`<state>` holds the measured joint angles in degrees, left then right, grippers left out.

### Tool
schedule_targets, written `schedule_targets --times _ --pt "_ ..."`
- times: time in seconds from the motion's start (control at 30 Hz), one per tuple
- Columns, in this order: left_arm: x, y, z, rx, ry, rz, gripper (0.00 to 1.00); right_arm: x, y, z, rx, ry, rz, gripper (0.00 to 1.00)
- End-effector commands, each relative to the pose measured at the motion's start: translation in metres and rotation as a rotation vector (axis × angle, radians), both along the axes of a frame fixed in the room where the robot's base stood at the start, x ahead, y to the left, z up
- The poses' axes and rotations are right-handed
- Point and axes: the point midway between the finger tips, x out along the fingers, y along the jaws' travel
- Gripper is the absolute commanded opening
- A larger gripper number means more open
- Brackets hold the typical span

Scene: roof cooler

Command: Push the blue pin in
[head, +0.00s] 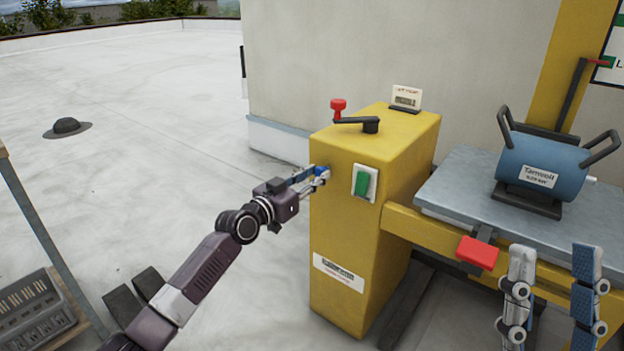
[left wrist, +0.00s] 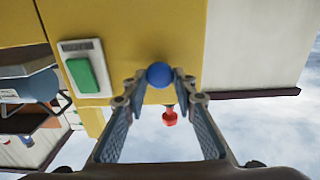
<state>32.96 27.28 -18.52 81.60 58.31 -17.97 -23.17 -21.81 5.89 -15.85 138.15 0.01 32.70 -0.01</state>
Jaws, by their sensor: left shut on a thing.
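The blue pin (head: 321,170) sticks out of the front face of the yellow cabinet (head: 345,225), left of a green switch (head: 362,183). In the left wrist view, which looks upside down, its round blue head (left wrist: 160,74) lies between the two fingertips. My left gripper (head: 318,177) is at the pin with its fingers closed around the head. How deep the pin sits is hidden by the fingers. My right gripper (head: 553,265) is at the lower right, fingers wide apart and empty, away from the cabinet.
A crank with a red knob (head: 338,104) and a small sign (head: 407,97) are on the cabinet top. A grey platform (head: 465,178) on the right carries a blue drum (head: 540,165); a red pedal (head: 477,252) is below. The roof floor on the left is mostly clear.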

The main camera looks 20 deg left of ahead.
Motion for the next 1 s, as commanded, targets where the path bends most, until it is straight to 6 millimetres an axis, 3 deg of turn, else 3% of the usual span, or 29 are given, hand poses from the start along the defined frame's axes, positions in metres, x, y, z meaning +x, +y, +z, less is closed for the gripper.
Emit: schedule_targets --times 0.27,0.3,0.47,0.77,1.0 --pt "0.002 0.001 0.004 -0.001 -0.007 0.004 0.0 -0.001 0.0 0.001 0.002 -0.008 0.0 0.4" --pt "0.002 0.001 0.004 -0.001 -0.007 0.004 0.26 -0.001 0.0 0.001 0.002 -0.007 0.0 0.4" --pt "0.002 0.001 0.004 -0.001 -0.006 0.004 0.42 -0.001 0.0 0.001 0.002 -0.007 0.0 0.4" --pt "0.0 0.001 0.002 0.0 -0.004 0.002 0.42 -0.001 0.0 0.0 0.001 -0.004 0.0 0.4" --pt "-0.023 0.01 0.001 0.002 -0.004 0.002 0.42 -0.001 0.0 0.0 0.001 -0.004 0.0 0.4"
